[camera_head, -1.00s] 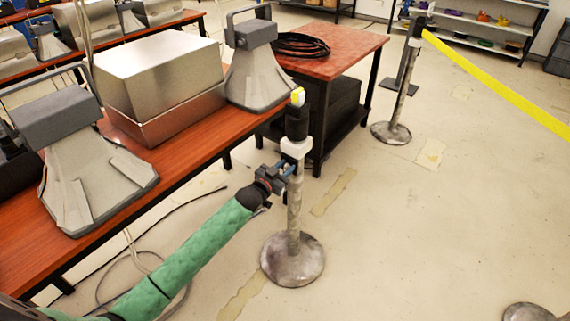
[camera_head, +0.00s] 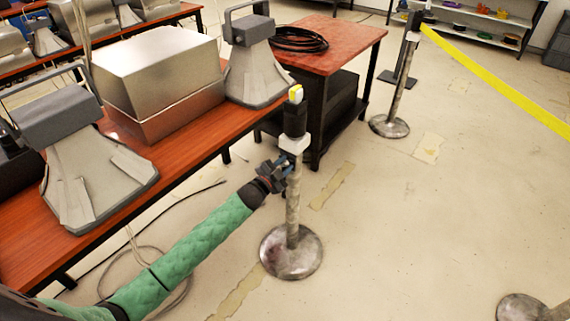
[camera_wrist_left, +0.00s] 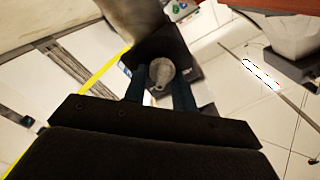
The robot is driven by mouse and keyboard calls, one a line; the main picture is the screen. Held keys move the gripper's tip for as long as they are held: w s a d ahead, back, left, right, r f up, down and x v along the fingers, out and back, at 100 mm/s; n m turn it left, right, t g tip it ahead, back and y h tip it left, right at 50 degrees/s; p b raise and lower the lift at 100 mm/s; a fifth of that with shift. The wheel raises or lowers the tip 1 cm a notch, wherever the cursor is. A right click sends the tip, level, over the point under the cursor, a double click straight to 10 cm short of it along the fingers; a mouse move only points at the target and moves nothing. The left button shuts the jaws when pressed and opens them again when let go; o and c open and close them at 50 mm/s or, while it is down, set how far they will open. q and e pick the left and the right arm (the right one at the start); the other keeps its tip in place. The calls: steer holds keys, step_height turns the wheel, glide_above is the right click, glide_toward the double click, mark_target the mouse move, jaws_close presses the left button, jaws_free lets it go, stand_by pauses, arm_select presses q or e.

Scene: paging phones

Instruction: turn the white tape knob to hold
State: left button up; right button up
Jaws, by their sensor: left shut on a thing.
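The near tape post (camera_head: 293,205) stands upright on a round metal base, with a white block (camera_head: 293,143) below its black top and a yellow tape end (camera_head: 296,93) at the head. My left gripper (camera_head: 284,163) is at the post, just below the white block. In the left wrist view, its two dark fingers (camera_wrist_left: 162,92) are shut on a small round knob (camera_wrist_left: 160,72), which looks grey in shadow, in front of a dark housing. The fingers partly hide the knob, and I cannot read its setting. My right gripper is not in view.
A wooden bench (camera_head: 150,190) with metal boxes and grey devices runs along the left. A red-topped table (camera_head: 345,45) stands behind the post. A second post (camera_head: 397,85) carries yellow tape (camera_head: 490,80) to the right. Floor on the right is mostly clear.

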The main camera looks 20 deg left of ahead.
mark_target(284, 165)
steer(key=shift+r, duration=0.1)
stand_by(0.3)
arm_select(q)
steer(key=o, duration=0.6)
steer(key=shift+o, duration=0.2)
steer(key=shift+s+a+f, duration=0.1)
steer(key=shift+s, duration=0.15)
steer(key=v, duration=0.5)
steer(key=shift+s+b, duration=0.2)
steer(key=shift+b, duration=0.2)
steer(key=shift+v, duration=0.9)
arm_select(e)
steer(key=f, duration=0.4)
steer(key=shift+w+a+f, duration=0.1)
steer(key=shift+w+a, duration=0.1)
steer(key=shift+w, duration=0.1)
